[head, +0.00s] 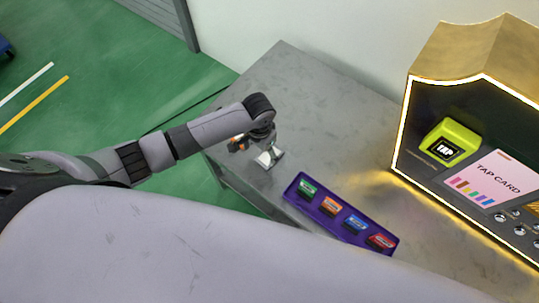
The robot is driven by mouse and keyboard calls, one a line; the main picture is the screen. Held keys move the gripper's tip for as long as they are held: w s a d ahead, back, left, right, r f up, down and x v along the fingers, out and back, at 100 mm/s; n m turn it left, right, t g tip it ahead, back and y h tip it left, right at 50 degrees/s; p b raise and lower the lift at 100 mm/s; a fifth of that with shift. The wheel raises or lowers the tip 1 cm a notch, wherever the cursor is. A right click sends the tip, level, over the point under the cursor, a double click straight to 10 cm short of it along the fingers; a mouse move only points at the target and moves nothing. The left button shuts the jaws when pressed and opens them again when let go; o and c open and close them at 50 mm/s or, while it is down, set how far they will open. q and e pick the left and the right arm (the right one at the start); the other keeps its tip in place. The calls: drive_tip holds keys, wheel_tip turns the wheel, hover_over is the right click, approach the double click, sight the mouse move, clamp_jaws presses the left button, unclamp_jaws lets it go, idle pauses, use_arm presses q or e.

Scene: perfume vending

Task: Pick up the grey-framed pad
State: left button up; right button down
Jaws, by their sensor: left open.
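My left arm comes in from the left, and its gripper (256,149) points down over the near left part of the grey table. The gripper is open. A small pale silver piece shows at its right side and a small orange and dark piece at its left; I cannot tell whether either is a finger or a separate thing. I cannot clearly make out a grey-framed pad. A purple tray (292,190) lies to the right of the gripper, apart from it. It holds a green item (307,188), an orange item (330,205), a blue item (354,223) and a red item (381,241).
A gold and black vending machine (437,108) with a lit edge stands at the right. It bears a yellow-green TAP reader (452,142), a TAP CARD panel (492,178) and several round buttons. The grey table (290,75) is clear toward the back wall.

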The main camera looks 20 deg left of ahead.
sight(263, 161)
use_arm(q)
drive_tip(key=f, duration=0.4)
drive_tip(key=shift+s+d+f, duration=0.1)
drive_tip(key=shift+s+d, duration=0.05)
drive_tip(key=shift+d, duration=0.2)
drive_tip(key=shift+f, duration=0.55)
drive_tip(key=shift+c, duration=0.5)
drive_tip(key=c, duration=1)
